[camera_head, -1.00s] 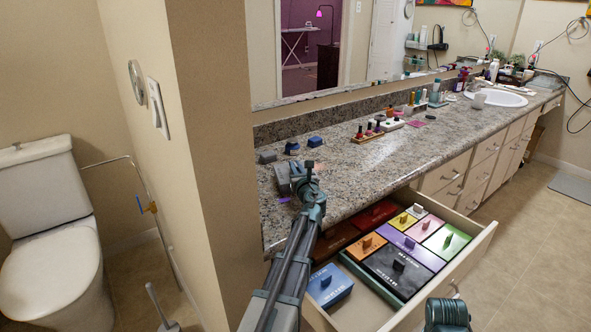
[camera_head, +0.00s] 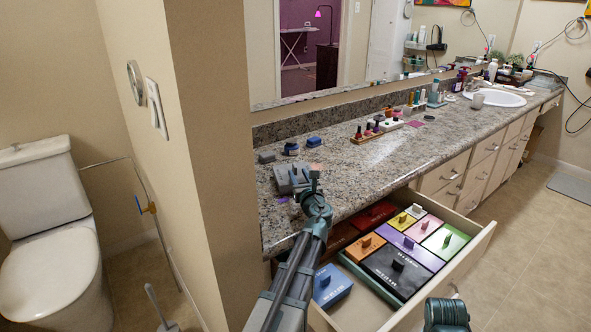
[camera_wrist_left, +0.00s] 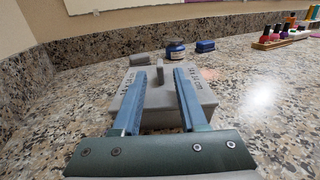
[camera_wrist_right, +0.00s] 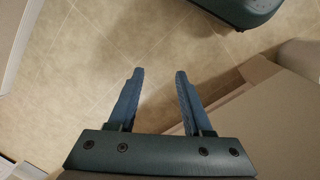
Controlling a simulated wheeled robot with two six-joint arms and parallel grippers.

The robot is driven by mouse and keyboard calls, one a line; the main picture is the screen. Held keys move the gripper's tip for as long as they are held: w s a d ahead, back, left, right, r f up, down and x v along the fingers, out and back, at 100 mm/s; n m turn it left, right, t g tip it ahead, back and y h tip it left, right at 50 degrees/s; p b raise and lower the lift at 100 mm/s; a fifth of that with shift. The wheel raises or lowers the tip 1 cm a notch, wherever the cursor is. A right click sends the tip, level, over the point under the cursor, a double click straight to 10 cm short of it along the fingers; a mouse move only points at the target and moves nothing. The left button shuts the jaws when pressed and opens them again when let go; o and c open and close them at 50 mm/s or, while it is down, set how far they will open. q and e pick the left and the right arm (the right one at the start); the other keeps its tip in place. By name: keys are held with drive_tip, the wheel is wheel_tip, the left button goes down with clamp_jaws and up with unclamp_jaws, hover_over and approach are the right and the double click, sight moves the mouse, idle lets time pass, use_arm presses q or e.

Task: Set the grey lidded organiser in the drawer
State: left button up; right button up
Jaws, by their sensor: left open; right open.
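The grey lidded organiser (camera_head: 284,178) sits on the granite counter near its left end. It also shows in the left wrist view (camera_wrist_left: 205,97), with an upright grey knob on its lid. My left gripper (camera_wrist_left: 161,72) is open, its two fingers either side of the knob in that view; I cannot tell whether they touch it. In the head view the left gripper (camera_head: 315,171) partly covers the organiser. The drawer (camera_head: 474,250) is pulled out below the counter and holds several coloured lidded boxes. My right gripper (camera_wrist_right: 158,75) is open and empty above the floor.
Inside the drawer are a blue box (camera_head: 330,286), a black box (camera_head: 390,270) and several others. On the counter, small blue items (camera_head: 314,142) lie behind the organiser, and a wooden rack of bottles (camera_head: 372,133) stands to its right. A wall corner (camera_head: 212,150) borders the left.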

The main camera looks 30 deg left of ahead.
use_arm(q)
drive_tip(key=shift+o, duration=0.3)
drive_tip(key=v, duration=0.6)
drive_tip(key=shift+s+d, duration=0.1)
drive_tip(key=shift+s, duration=0.05)
